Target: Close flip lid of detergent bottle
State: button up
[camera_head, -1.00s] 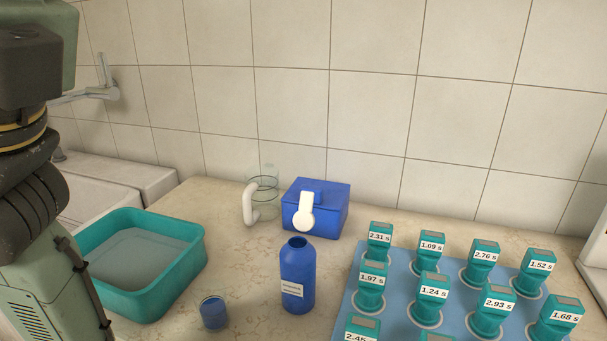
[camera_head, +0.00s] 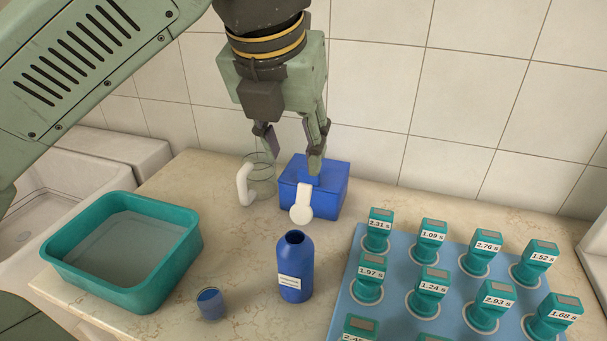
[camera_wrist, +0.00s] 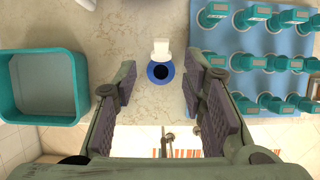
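The detergent bottle (camera_head: 296,272) is blue with a white label and stands upright on the counter. Its dark mouth is uncovered. A white flip lid (camera_head: 301,211) shows above and behind the mouth, swung open; its hinge is not clear. The wrist view shows the bottle's round blue top (camera_wrist: 152,76) and the white lid (camera_wrist: 161,47) on its far side. My gripper (camera_head: 291,155) is open and empty, pointing down, and looks higher than the lid. In the wrist view its fingers (camera_wrist: 162,72) are spread, with the bottle top between them in the picture and no contact visible.
A blue box (camera_head: 329,198) and a clear jug with a white handle (camera_head: 243,185) stand behind. A small blue cup (camera_head: 210,304) and a teal basin (camera_head: 177,268) are to the left. Several teal timers (camera_head: 428,286) stand on a blue mat (camera_head: 393,320) at right.

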aim_at(304, 188)
jog(key=p+x, duration=0.1)
jog(key=x, duration=0.8)
jog(key=shift+w+d+f+p, duration=0.1)
jog(key=shift+d+f+p, duration=0.1)
jog(key=shift+p, duration=0.15)
grip_shut()
